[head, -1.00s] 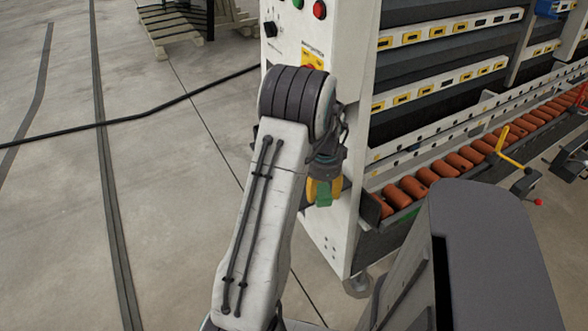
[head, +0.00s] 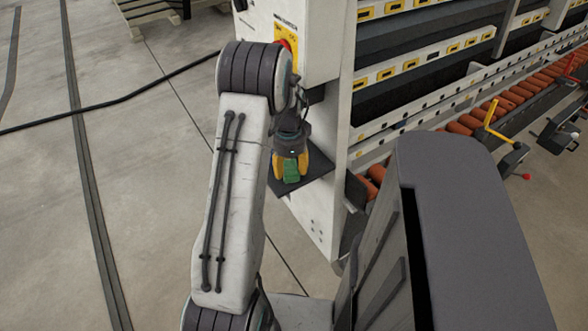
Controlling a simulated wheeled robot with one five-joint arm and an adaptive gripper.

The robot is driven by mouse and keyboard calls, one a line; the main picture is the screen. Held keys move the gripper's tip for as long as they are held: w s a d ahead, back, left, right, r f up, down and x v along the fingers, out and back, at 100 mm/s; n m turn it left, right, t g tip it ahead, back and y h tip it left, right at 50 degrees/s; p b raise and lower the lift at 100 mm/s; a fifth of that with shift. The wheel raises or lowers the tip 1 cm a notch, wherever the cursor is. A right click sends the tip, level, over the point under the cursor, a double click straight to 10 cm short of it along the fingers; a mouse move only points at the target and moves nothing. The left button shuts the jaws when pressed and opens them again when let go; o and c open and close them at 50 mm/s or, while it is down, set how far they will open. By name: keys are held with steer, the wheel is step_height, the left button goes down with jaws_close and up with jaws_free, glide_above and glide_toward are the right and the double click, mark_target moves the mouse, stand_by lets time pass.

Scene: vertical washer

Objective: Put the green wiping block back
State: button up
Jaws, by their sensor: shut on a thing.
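My gripper (head: 290,168) has yellow fingers and points down at the near side of the white machine. It is shut on the green wiping block (head: 291,171), which sits between the fingers. A dark flat shelf (head: 313,181) juts out from the machine's side panel, just below and around the block in the picture. I cannot tell whether the block touches the shelf. Part of the shelf is hidden behind my gripper and arm.
The vertical washer (head: 338,120) stands right of my gripper, with a row of orange rollers (head: 468,124) along its front. A yellow lever (head: 497,122) sticks out there. A black cable (head: 110,103) crosses the open concrete floor at left.

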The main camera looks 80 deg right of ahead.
steer(key=shift+w, duration=0.2)
steer(key=shift+f, duration=0.1)
steer(key=shift+f, duration=0.1)
steer(key=o, duration=0.9)
